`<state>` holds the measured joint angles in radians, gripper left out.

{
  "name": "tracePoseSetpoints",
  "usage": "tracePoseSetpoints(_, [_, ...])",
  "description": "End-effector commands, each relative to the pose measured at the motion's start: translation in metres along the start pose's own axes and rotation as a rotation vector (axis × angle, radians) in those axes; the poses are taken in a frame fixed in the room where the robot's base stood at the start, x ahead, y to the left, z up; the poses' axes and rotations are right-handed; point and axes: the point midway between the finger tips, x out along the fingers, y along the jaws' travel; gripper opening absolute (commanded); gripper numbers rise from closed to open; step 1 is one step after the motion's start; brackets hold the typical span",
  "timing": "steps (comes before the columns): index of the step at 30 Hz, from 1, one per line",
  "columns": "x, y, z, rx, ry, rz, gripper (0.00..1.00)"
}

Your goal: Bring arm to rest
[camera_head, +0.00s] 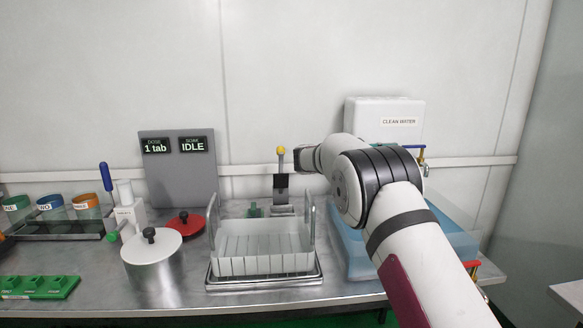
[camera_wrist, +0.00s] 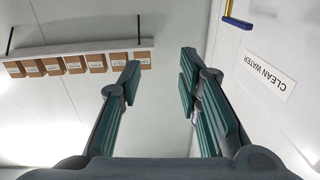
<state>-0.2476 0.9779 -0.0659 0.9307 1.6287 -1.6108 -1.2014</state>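My gripper (camera_wrist: 161,78) shows in the wrist view with its two green-padded fingers wide apart and nothing between them. Behind the fingers are pale walls and a shelf (camera_wrist: 82,52) with a row of brown boxes. In the head view my arm rises from the lower right, bends above the bench, and its dark end points left. The fingers cannot be made out there. The arm's end is beside a yellow-knobbed lever (camera_head: 281,150) in that picture; I cannot tell the depth between them.
A white clean water tank (camera_head: 362,112) stands behind my arm, above a blue tub (camera_head: 455,240). A white rack (camera_head: 265,264) sits on a metal tray below my arm's end. A lidded pot (camera_head: 152,270), a red lid (camera_head: 188,224) and several cups stand on the left.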

Motion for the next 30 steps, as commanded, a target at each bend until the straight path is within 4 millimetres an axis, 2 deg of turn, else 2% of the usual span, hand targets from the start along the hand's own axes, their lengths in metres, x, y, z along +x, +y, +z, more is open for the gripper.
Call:
tracePoseSetpoints(5, [0.005,-0.011,-0.025,0.042,0.009,-0.087,0.32])
tracePoseSetpoints(11, [0.011,-0.028,-0.063,0.101,0.021,-0.244,0.32])
tracePoseSetpoints(17, [0.007,-0.046,-0.117,0.166,0.02,-0.482,0.32])
tracePoseSetpoints(20, [-0.004,-0.05,-0.151,0.193,0.003,-0.657,0.32])
tracePoseSetpoints(24, [-0.034,-0.043,-0.185,0.189,-0.055,-0.922,0.32])
tracePoseSetpoints(26, [-0.05,-0.034,-0.193,0.172,-0.092,-1.027,0.32])
tracePoseSetpoints(30, [-0.091,0.004,-0.197,0.095,-0.202,-1.247,0.32])
